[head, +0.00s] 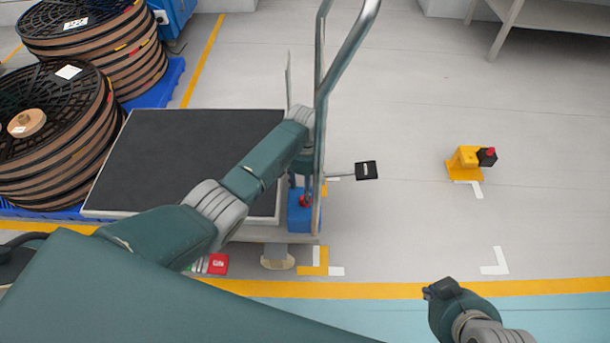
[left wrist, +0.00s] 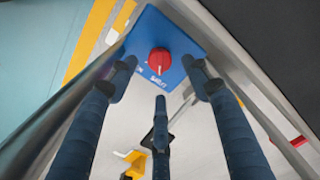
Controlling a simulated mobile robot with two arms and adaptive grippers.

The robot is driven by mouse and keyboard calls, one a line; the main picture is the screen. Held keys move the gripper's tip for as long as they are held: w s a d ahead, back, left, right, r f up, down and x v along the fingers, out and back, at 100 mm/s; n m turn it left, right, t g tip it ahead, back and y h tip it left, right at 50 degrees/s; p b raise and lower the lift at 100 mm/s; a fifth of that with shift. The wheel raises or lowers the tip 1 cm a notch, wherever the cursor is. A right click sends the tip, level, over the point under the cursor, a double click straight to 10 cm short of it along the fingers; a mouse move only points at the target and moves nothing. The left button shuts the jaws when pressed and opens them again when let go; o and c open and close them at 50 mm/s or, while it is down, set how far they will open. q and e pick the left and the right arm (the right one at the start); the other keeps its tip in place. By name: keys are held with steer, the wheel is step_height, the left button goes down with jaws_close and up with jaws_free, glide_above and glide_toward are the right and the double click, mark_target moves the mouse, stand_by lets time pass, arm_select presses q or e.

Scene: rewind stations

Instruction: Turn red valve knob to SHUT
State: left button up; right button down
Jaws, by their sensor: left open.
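The red valve knob (left wrist: 159,61) sits on the face of a blue box (left wrist: 176,33), with white lettering beside it too small to read surely. In the head view the knob (head: 305,201) shows on the blue box (head: 300,217) at the cart's near right corner. My left gripper (left wrist: 160,76) is open, with its fingers spread around the knob; I see no clear contact. In the head view it is partly hidden behind the cart's rail. My right gripper (head: 443,292) is at the lower right, far from the knob; its jaw opening is not clear.
A cart with a dark top (head: 190,160) and a tall metal handle (head: 322,110) stands around the box. Large cable reels (head: 50,130) are stacked at left. A yellow device with a red button (head: 465,160) stands on the floor at right.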

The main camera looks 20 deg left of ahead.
arm_select(q)
step_height(320, 180, up, 6)
stand_by(0.6)
